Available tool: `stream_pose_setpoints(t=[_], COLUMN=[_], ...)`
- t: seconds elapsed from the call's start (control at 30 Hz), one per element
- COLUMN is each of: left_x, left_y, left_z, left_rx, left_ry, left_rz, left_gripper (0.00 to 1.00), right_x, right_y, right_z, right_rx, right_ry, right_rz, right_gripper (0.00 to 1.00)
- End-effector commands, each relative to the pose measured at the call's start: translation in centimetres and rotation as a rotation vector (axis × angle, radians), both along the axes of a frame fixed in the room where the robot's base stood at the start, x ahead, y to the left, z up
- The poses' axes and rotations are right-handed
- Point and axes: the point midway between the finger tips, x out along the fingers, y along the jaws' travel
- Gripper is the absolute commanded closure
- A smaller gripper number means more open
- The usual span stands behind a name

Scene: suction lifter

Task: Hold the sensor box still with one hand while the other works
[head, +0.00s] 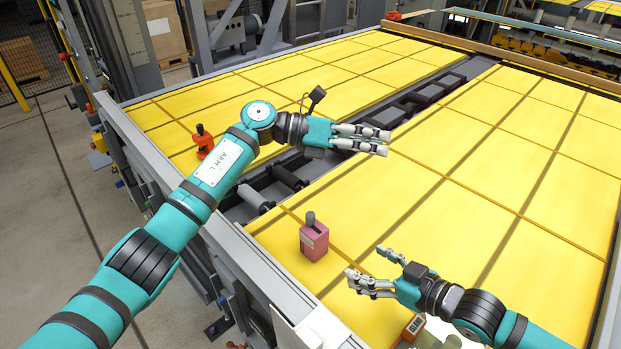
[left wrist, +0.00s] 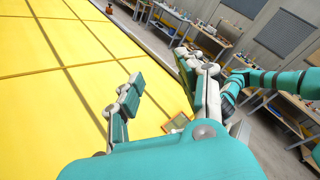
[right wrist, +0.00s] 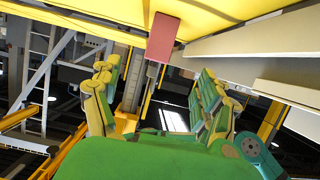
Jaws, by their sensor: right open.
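A pink box (head: 313,241) with a dark knob on top, which looks like the sensor box, stands upright on the yellow surface near its front left edge. It also shows in the right wrist view (right wrist: 163,38), ahead of and between the fingers. My right gripper (head: 369,265) is open and empty, right of the box and apart from it; its fingers also show in the right wrist view (right wrist: 158,78). My left gripper (head: 362,139) is open and empty above the yellow panels, well beyond the box; its spread fingers show in the left wrist view (left wrist: 158,70).
An orange object (head: 203,142) with a dark top stands at the left edge of the panels. A labelled orange device (head: 413,327) is at the front edge below my right gripper. A dark roller gap (head: 285,178) runs between the yellow panels (head: 540,180). The right panels are mostly clear.

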Motion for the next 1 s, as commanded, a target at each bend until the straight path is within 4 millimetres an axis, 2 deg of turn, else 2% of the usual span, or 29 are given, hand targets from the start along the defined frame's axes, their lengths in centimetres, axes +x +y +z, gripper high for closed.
stream_pose_setpoints(t=[0.03,0.07,0.1,0.17,0.2,0.3,0.4,0.5,0.67,1.0], left_x=[-1.4,-2.0,-2.5,-2.6,-2.4,-1.5,-0.8,-0.4,-0.2,-0.3], left_y=[-0.9,-0.8,-0.1,1.7,3.3,7.0,9.6,11.0,11.6,11.5], left_z=[-1.7,-3.1,-4.9,-7.0,-8.0,-9.0,-9.0,-8.8,-8.7,-8.7], left_rx=[0.188,0.306,0.462,0.683,0.821,1.093,1.255,1.339,1.371,1.366], left_ry=[-0.102,-0.155,-0.218,-0.298,-0.340,-0.405,-0.432,-0.442,-0.445,-0.443], left_rz=[-0.089,-0.139,-0.197,-0.268,-0.304,-0.358,-0.381,-0.388,-0.391,-0.391], left_gripper=[0.62,0.62,0.62,0.62,0.62,0.62,0.62,0.62,0.62,0.62], right_x=[0.0,0.0,0.0,0.0,0.0,0.0,0.0,0.0,0.8,4.9], right_y=[0.0,0.0,0.0,0.0,0.0,0.0,0.0,0.0,0.7,4.9], right_z=[0.0,0.0,0.0,0.0,0.0,0.0,0.0,0.0,-0.4,-2.4], right_rx=[0.000,0.000,0.000,0.000,0.000,0.000,0.000,0.000,0.002,0.003], right_ry=[0.000,0.000,0.000,0.000,0.000,0.000,0.000,0.000,0.000,-0.001], right_rz=[0.000,0.000,0.000,0.000,0.000,0.000,0.000,0.000,-0.002,-0.001], right_gripper=[0.23,0.23,0.23,0.23,0.23,0.23,0.23,0.23,0.23,0.23])
